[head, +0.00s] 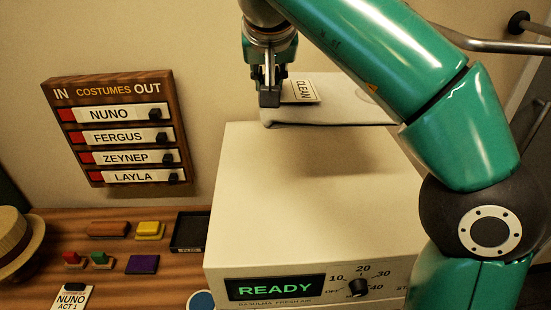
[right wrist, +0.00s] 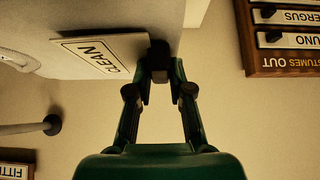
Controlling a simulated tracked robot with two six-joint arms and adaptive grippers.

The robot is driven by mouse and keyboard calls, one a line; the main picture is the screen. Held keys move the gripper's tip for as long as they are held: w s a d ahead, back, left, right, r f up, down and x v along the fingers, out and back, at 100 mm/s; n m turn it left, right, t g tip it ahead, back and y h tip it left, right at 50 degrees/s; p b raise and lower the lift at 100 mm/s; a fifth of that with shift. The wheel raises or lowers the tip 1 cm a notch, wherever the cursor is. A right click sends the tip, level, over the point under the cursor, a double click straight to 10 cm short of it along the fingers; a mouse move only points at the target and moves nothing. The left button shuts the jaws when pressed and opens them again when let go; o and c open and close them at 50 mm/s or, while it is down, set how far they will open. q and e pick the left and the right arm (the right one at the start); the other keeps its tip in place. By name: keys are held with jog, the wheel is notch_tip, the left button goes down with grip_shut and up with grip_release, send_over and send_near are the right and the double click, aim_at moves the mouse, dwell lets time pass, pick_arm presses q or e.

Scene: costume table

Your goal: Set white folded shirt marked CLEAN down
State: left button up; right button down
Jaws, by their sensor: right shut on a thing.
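The white folded shirt (head: 345,112) lies flat at the back of the head view, with a tag (head: 302,91) reading CLEAN on its upper side. It also shows in the right wrist view (right wrist: 140,20), with its tag (right wrist: 95,54). My right gripper (head: 269,95) is shut on the shirt's left edge, beside the tag; its fingertips (right wrist: 160,58) meet at that edge. The shirt is over the rear of a cream machine (head: 310,180), with shadow beneath; I cannot tell whether they touch. My arm hides the shirt's right part. My left gripper is out of view.
The machine's front display (head: 275,288) reads READY, beside a dial (head: 357,287). A costumes board (head: 115,130) hangs on the wall at left. The wooden table (head: 110,218) holds small coloured blocks, a dark tray (head: 188,232) and a straw hat (head: 20,240). The machine's front top is clear.

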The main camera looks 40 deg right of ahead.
notch_tip(320, 180, down, 17)
jog(key=shift+d+f, duration=0.15)
dwell(0.4)
jog(key=c, duration=1.1)
grip_release()
jog(key=shift+o, duration=0.2)
jog(key=v, duration=1.2)
jog(key=shift+s, duration=0.15)
